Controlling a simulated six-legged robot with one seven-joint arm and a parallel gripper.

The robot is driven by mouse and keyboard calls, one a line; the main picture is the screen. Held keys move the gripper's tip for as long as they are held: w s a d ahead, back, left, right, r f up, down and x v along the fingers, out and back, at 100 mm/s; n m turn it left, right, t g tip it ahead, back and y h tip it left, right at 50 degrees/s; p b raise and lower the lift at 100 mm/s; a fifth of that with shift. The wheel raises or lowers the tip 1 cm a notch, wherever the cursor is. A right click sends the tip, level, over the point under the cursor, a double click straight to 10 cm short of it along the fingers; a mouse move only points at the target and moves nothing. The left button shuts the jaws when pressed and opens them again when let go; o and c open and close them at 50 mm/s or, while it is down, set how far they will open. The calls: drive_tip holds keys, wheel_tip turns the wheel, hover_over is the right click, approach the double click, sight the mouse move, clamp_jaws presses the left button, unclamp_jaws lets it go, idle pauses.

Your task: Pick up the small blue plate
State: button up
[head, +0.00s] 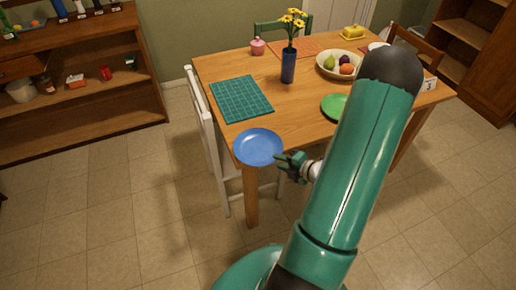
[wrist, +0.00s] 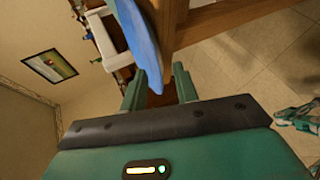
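The small blue plate (head: 258,147) lies at the near left corner of the wooden table and appears to overhang its edge. My gripper (head: 284,160) is at the plate's right rim, near the table's front edge. In the wrist view the plate (wrist: 142,40) shows edge-on, and its rim reaches down toward the gap between the two fingers of my gripper (wrist: 159,88). The fingers are apart, with a gap on either side of the rim. I cannot tell whether a finger touches the plate.
On the table (head: 300,107) are a green mat (head: 241,99), a blue vase (head: 288,66) with yellow flowers, a fruit bowl (head: 328,66) and a green plate (head: 333,105) partly hidden by my arm. A white chair (head: 205,130) stands at the table's left side.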

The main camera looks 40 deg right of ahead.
drive_tip(key=shift+x, duration=1.15)
drive_tip(key=shift+c, duration=0.2)
clamp_jaws()
drive_tip(key=shift+r, duration=0.15)
drive_tip(key=s+d+r, duration=0.1)
drive_tip(key=s+r, duration=1.1)
drive_tip(key=s, duration=0.2)
drive_tip(key=shift+r, duration=0.4)
drive_tip(key=shift+d, duration=0.1)
